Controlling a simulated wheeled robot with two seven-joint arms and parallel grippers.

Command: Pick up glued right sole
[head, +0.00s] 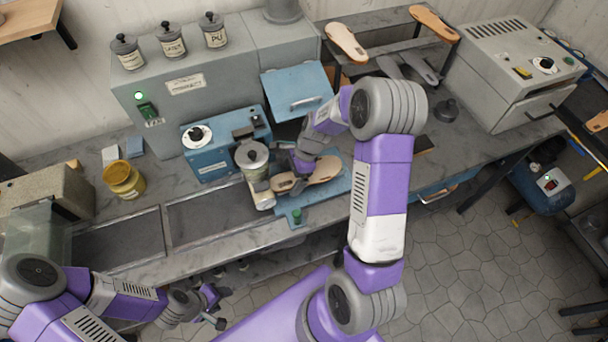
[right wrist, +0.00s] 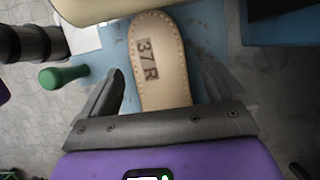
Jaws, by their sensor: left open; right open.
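The right sole (right wrist: 160,60), tan with a stitched edge and marked "37 R", lies on a blue mat (right wrist: 100,60). In the head view the sole (head: 325,169) is partly covered by my right gripper (head: 300,176). In the right wrist view my right gripper (right wrist: 163,85) is open, with one finger on each side of the sole and gaps between. The sole's near end is hidden behind the gripper's body. My left gripper (head: 217,307) is open and empty in front of the bench, far from the sole.
A grey-lidded pot (head: 252,158) and a blue machine (head: 222,146) stand just left of the sole. A yellow jar (head: 124,180) is further left. Other soles (head: 346,42) rest on a rack behind.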

